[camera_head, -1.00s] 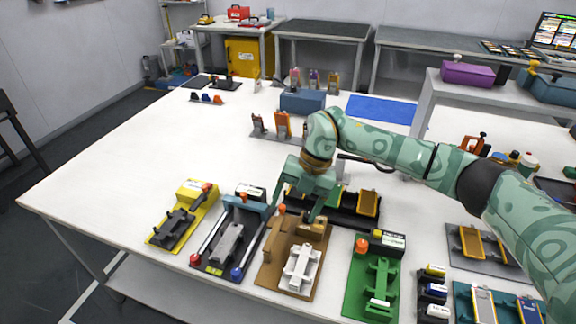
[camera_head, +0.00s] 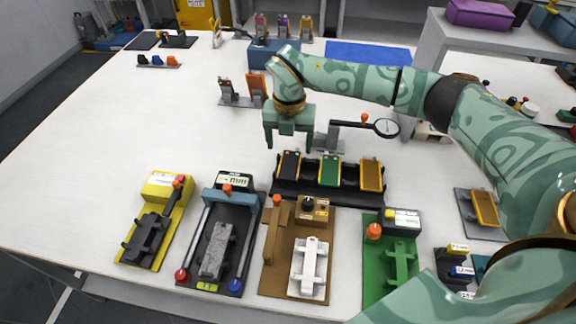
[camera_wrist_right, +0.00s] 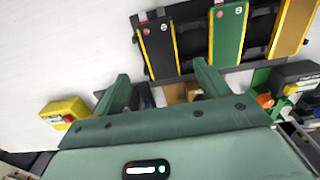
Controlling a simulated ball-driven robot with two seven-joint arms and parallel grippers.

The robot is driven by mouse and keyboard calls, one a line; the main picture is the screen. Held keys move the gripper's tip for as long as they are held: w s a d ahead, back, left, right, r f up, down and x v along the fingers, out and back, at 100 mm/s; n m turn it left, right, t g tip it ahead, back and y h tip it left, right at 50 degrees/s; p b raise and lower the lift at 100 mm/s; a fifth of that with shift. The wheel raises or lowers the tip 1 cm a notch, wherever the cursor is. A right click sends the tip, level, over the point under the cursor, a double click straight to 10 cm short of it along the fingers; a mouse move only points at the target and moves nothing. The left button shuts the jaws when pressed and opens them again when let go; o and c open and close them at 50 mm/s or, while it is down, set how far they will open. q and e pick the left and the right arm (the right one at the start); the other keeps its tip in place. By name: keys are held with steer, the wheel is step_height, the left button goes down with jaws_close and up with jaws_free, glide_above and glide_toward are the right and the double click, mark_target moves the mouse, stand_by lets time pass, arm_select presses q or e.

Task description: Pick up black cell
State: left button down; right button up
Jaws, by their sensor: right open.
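The black cell (camera_head: 289,164) with yellow edges stands leaning in the left slot of a black rack (camera_head: 318,194). A green cell (camera_head: 329,171) and an orange cell (camera_head: 371,175) stand to its right in the same rack. My right gripper (camera_head: 288,146) is open and empty, pointing down just above and behind the black cell. In the right wrist view the black cell (camera_wrist_right: 159,50) lies ahead of the gap between the open fingers (camera_wrist_right: 160,72), with the green cell (camera_wrist_right: 228,35) beyond the right finger. My left gripper is not in view.
Yellow (camera_head: 166,186), black (camera_head: 221,238), brown (camera_head: 270,275) and green (camera_head: 378,275) fixtures line the front of the table. A dial gauge stand (camera_head: 328,140) is close right of the gripper.

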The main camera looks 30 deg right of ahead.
mark_target(290, 164)
steer(key=shift+s+f, duration=0.1)
steer(key=shift+f, duration=0.5)
step_height(290, 164, down, 5)
steer(key=shift+d+f+b, duration=0.1)
steer(key=shift+b, duration=0.9)
steer(key=shift+r, duration=0.2)
steer(key=shift+c, duration=0.6)
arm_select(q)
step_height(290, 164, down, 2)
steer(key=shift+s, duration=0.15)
arm_select(e)
steer(key=c, duration=0.9)
